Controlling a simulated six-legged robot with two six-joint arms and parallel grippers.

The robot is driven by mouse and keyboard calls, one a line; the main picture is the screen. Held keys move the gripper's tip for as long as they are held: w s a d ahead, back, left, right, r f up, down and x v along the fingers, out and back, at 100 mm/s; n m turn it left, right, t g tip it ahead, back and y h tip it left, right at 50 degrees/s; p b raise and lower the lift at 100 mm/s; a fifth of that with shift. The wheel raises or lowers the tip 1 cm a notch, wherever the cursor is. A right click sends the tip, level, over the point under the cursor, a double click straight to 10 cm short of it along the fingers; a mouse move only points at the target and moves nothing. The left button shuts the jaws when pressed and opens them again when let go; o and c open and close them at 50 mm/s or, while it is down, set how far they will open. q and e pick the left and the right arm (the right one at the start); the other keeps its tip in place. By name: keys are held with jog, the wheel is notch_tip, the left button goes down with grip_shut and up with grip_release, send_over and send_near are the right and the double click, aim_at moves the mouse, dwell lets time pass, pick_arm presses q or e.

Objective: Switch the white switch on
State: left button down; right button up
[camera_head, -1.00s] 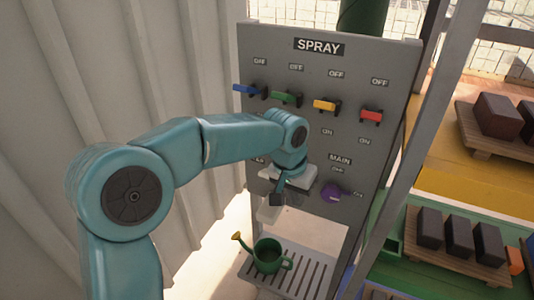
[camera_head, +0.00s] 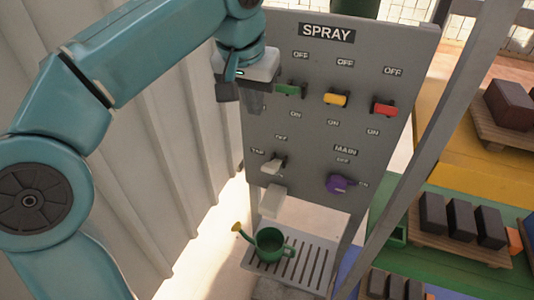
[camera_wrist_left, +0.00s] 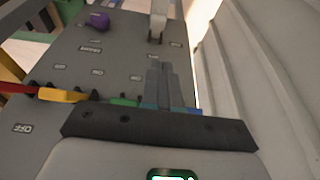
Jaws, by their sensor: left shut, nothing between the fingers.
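The white switch (camera_head: 272,164) is on the lower left of the grey SPRAY panel (camera_head: 300,180), beside a TAP label and below an OFF label. Its lever sticks out from a dark mount; I cannot tell its setting for sure. It seems to show at the top of the left wrist view (camera_wrist_left: 158,22). My left gripper (camera_head: 254,104) is shut and empty, in front of the panel's upper left, above the white switch and apart from it. Its fingers also show in the left wrist view (camera_wrist_left: 163,75). My right gripper is not in view.
Green (camera_head: 290,90), yellow (camera_head: 335,99) and red (camera_head: 384,108) switches line the panel's upper part; my gripper hides the blue one in the head view. A purple MAIN knob (camera_head: 340,184) sits lower right. A white spout (camera_head: 273,202) is above a green watering can (camera_head: 270,243).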

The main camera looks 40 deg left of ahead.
pick_arm(q)
jog(key=shift+s+d, duration=0.1)
jog(key=shift+d, duration=0.05)
jog(key=b, duration=0.2)
send_near(269, 166)
jog(key=x, duration=0.5)
jog(key=shift+f, duration=0.4)
